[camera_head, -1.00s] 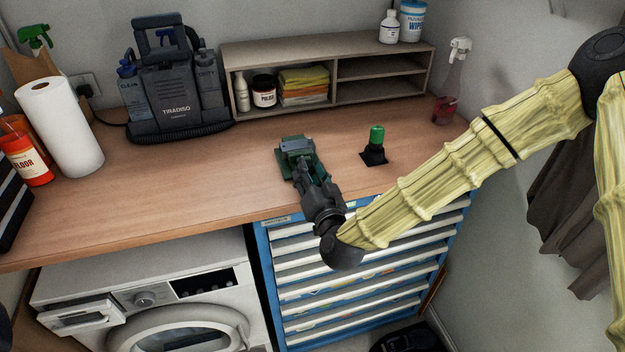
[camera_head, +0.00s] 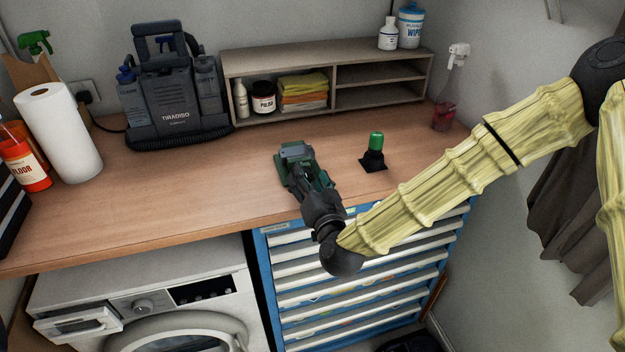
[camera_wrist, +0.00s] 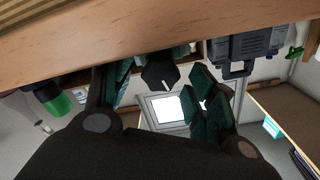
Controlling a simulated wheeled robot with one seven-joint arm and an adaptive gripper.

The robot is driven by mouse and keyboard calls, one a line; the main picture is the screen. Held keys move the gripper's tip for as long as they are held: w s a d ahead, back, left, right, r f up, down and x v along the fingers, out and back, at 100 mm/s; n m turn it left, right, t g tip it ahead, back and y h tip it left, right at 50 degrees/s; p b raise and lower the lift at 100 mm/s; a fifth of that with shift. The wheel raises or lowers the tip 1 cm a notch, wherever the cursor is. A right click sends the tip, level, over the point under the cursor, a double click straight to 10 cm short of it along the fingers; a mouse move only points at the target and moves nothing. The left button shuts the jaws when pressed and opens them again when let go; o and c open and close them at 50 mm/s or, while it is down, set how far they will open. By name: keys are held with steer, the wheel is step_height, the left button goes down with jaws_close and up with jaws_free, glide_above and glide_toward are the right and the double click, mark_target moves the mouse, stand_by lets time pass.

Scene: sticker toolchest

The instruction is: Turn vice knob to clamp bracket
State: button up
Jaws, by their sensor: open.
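The green vice (camera_head: 294,153) stands on the wooden worktop near its front edge. My gripper (camera_head: 308,178) reaches over the edge to the vice's near side and hides part of it. In the wrist view my gripper (camera_wrist: 160,84) is open, its fingers apart on either side of a dark knob (camera_wrist: 159,71) with a pale mark. I cannot tell whether the fingers touch the knob.
A green-topped cylinder in a black holder (camera_head: 375,150) stands right of the vice. A dark cleaning machine (camera_head: 168,105) and a grey shelf (camera_head: 330,80) stand behind. A blue drawer chest (camera_head: 264,240) and a white washing machine (camera_head: 150,300) are below the worktop (camera_head: 200,185).

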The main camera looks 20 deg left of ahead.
steer(key=v, duration=0.8)
stand_by(0.6)
steer(key=s+d+f+g+h, duration=0.25)
steer(key=d+f, duration=0.25)
steer(key=f, duration=0.5)
steer(key=s+d+f+g+h, duration=0.1)
steer(key=s+d+f+g, duration=0.25)
steer(key=d+f, duration=0.4)
steer(key=s+d+f+g+h, duration=0.1)
steer(key=s+d+f+g, duration=0.2)
steer(key=f, duration=0.8)
steer(key=s+d+f+g+h, duration=0.1)
steer(key=s+d+f+g, duration=0.1)
steer(key=s+d+f, duration=0.2)
steer(key=s+d+f+g+h+b, duration=0.1)
steer(key=s+d+f, duration=0.3)
steer(key=s+d, duration=0.5)
steer(key=s+d+f+m+g+h, duration=0.1)
steer(key=s+d+f+g+h, duration=0.2)
steer(key=s+d, duration=0.4)
steer(key=shift+s+d+f, duration=0.15)
steer(key=shift+d+f, duration=0.35)
steer(key=shift+d, duration=0.75)
